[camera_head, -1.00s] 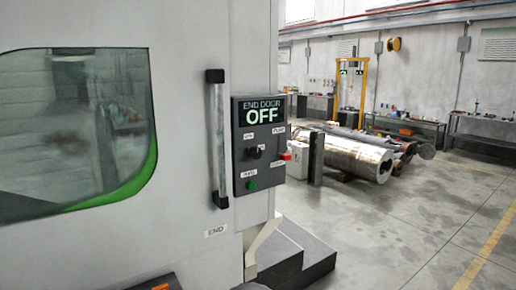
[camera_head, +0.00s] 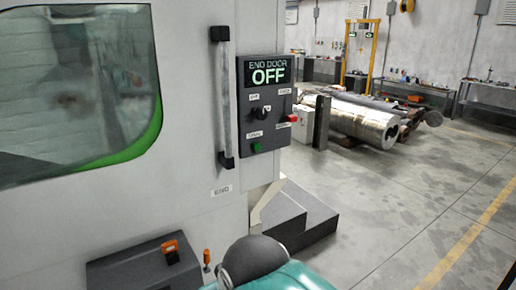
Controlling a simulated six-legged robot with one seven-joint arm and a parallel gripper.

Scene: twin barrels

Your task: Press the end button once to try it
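A dark control panel (camera_head: 265,104) is mounted on the light grey machine wall, right of a vertical door handle. Its lit display (camera_head: 267,72) reads "END DOOR OFF". Below the display are a black knob (camera_head: 262,112), a red control (camera_head: 292,118) at the right edge and a green button (camera_head: 257,147) at the lower left. The small labels beside them are too blurred to read surely. A separate plate (camera_head: 222,191) on the wall reads "END". My gripper is not in view, and nothing covers the panel.
The door handle (camera_head: 222,105) stands out close beside the panel. A dark step-like block (camera_head: 300,218) is on the floor below. A dark box with an orange lever (camera_head: 171,248) is at the lower left. Open floor (camera_head: 400,220) lies to the right.

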